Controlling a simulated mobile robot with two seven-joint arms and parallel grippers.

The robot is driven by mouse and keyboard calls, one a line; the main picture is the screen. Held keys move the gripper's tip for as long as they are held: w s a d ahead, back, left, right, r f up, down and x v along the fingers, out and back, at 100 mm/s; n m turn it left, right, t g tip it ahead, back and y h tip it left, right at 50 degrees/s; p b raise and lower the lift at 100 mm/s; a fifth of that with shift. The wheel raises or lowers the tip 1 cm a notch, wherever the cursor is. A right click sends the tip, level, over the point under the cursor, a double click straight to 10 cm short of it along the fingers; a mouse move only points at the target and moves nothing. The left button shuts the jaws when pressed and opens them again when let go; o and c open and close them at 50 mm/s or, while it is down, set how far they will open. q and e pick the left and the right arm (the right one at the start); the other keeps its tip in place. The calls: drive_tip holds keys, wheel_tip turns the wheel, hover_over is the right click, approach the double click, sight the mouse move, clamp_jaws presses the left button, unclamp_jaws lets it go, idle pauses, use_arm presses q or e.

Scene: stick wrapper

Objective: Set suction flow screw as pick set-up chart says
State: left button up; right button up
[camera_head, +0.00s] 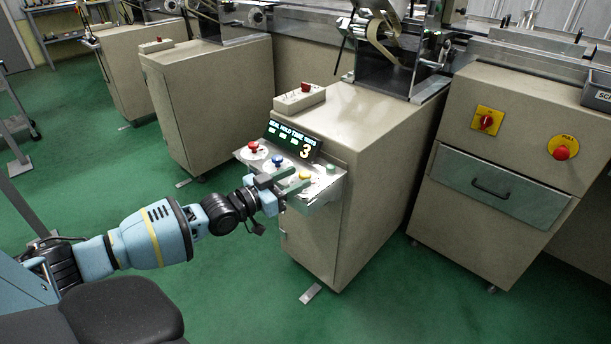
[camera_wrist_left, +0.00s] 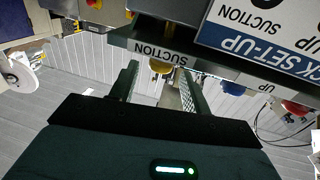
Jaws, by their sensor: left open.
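In the head view a tilted control panel (camera_head: 331,188) on a beige cabinet carries a red knob (camera_head: 253,146), a blue knob (camera_head: 278,160), a yellow knob (camera_head: 305,175) and a green knob (camera_head: 331,169). My left gripper (camera_head: 298,181) is open at the panel's front, close to the yellow knob. In the left wrist view the yellow knob (camera_wrist_left: 160,66) shows between the open fingers (camera_wrist_left: 158,76), under an upside-down SUCTION label (camera_wrist_left: 166,51). Contact cannot be told. Part of an upside-down set-up chart (camera_wrist_left: 265,46) also names SUCTION; no value is readable.
A lit display (camera_head: 293,140) above the knobs shows a large 3. A switch box (camera_head: 299,98) sits on the cabinet (camera_head: 360,150). Another cabinet with a drawer (camera_head: 500,187) stands at right. Green floor (camera_head: 240,285) is open in front.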

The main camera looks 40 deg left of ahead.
sight(300, 176)
use_arm(q)
drive_tip(key=shift+b+x, duration=0.45)
drive_tip(key=shift+x, duration=1.5)
drive_tip(key=c, duration=0.9)
